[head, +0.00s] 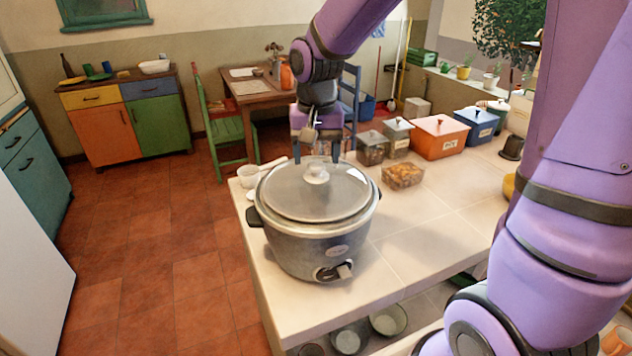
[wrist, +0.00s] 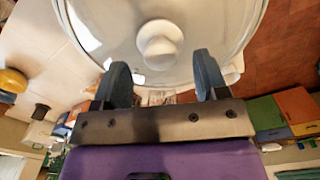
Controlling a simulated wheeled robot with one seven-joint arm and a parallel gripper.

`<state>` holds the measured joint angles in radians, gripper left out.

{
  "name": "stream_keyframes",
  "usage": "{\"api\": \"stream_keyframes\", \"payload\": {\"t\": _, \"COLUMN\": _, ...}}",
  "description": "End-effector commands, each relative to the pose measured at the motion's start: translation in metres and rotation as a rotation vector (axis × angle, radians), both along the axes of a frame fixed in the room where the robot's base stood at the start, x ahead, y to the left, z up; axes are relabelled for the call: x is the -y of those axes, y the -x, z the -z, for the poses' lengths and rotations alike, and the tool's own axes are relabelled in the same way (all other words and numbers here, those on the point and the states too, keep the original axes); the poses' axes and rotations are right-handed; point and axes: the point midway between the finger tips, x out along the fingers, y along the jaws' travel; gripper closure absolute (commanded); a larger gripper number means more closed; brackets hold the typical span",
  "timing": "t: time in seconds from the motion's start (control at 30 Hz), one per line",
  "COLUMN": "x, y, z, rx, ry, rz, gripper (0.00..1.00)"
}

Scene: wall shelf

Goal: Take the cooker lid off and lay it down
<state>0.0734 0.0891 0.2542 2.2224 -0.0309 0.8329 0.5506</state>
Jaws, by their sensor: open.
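The cooker (head: 318,243) is a grey pot with dark side handles, standing near the left front corner of the counter. Its clear glass lid (head: 285,200) with a pale knob (head: 316,173) sits on top of it. My gripper (head: 319,158) is open and empty, above the far side of the lid, near the knob. In the wrist view the lid (wrist: 110,28) fills the upper middle, and its white knob (wrist: 160,45) lies just beyond the two fingertips (wrist: 169,62), roughly centred between them. The fingers do not touch the knob in that view.
The tiled counter (head: 420,235) has free room to the right of the cooker. Behind it stand a clear container of food (head: 403,175), an orange box (head: 439,137) and a blue box (head: 475,125). A white cup (head: 248,176) stands at the left edge, behind the cooker.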

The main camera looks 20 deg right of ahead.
Motion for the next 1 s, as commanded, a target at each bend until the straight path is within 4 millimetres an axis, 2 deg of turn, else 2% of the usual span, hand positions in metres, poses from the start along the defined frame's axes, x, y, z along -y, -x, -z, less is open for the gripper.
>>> {"api": "stream_keyframes", "payload": {"t": 0.03, "x": 0.0, "y": 0.0, "z": 0.009, "rx": -0.005, "ry": 0.0, "rz": 0.0, "gripper": 0.33}}
{"api": "stream_keyframes", "payload": {"t": 0.2, "x": -0.001, "y": 0.0, "z": 0.027, "rx": -0.003, "ry": 0.0, "rz": 0.001, "gripper": 0.33}}
{"api": "stream_keyframes", "payload": {"t": 0.5, "x": -0.001, "y": 0.0, "z": 0.03, "rx": 0.0, "ry": -0.001, "rz": 0.001, "gripper": 0.33}}
{"api": "stream_keyframes", "payload": {"t": 0.8, "x": 0.0, "y": 0.0, "z": 0.03, "rx": 0.0, "ry": 0.0, "rz": 0.001, "gripper": 1.0}}
{"api": "stream_keyframes", "payload": {"t": 1.0, "x": -0.001, "y": 0.0, "z": 0.029, "rx": 0.001, "ry": -0.001, "rz": 0.001, "gripper": 1.0}}
